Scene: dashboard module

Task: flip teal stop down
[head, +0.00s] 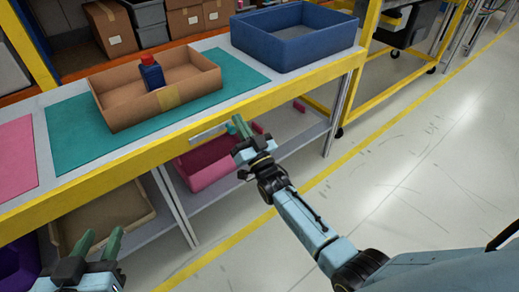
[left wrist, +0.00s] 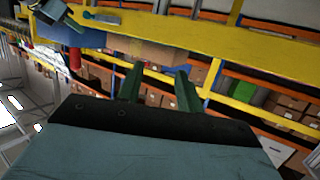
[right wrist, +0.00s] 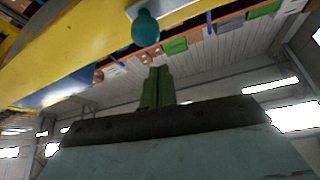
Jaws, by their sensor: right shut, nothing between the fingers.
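The teal stop (right wrist: 145,27) shows in the right wrist view as a rounded knob at the end of a pale plate (right wrist: 165,8) on the yellow table edge. In the head view only a small bit of teal (head: 231,129) shows beside my right gripper (head: 239,122). The right gripper's green fingers (right wrist: 157,72) are together, with nothing between them. They point up a little below the knob in the right wrist view; a gap shows there. My left gripper (head: 102,238) is at the lower left in the head view. Its fingers (left wrist: 160,75) are apart and empty.
A cardboard tray (head: 195,91) with a blue, red-capped bottle (head: 152,73) stands on the teal mat (head: 65,148). A blue bin (head: 293,52) is at the table's far end. Below are a pink bin (head: 205,178) and a shelf. Floor to the right is clear.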

